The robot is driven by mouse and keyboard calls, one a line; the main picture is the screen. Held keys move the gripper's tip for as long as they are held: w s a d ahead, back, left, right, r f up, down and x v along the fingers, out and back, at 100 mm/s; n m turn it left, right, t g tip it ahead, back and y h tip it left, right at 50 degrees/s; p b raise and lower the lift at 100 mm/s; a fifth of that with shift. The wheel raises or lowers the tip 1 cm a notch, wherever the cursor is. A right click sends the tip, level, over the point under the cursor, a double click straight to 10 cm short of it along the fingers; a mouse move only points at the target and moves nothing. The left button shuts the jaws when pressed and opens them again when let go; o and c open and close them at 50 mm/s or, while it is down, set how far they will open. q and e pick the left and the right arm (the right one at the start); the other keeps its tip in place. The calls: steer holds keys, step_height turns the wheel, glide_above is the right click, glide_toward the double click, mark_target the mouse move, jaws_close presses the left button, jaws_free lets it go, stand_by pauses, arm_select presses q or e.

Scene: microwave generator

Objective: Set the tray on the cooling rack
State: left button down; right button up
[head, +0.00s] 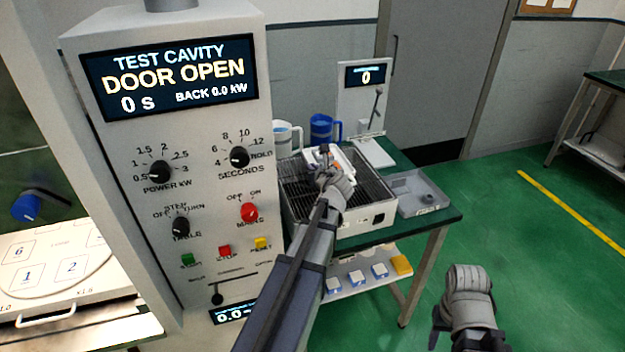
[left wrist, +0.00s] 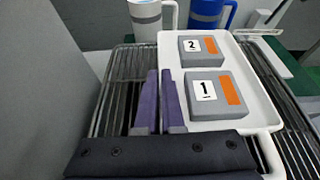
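The white tray (left wrist: 262,95) lies on the wire cooling rack (left wrist: 112,95) and carries grey block 2 (left wrist: 203,50) and grey block 1 (left wrist: 214,96). In the head view the tray (head: 345,157) shows small on the rack (head: 374,190), partly behind my left gripper (head: 326,158). The purple fingers of my left gripper (left wrist: 160,102) are close together at the tray's left edge, with a narrow gap. Whether they pinch the rim is unclear. My right gripper (head: 467,290) hangs over the green floor, away from the rack; its fingers are not clear.
The microwave generator panel (head: 175,150) stands close on the left and reads DOOR OPEN. A white mug (head: 287,137) and a blue mug (head: 323,129) stand behind the rack. A grey bin (head: 418,193) sits to its right. The floor at right is clear.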

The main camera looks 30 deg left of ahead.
arm_select(q)
step_height(320, 180, down, 3)
steer(key=shift+f+b, duration=0.1)
steer(key=shift+b, duration=1.15)
steer(key=c, duration=1.5)
jaws_free()
steer(key=o, duration=0.5)
steer(key=shift+c, duration=0.2)
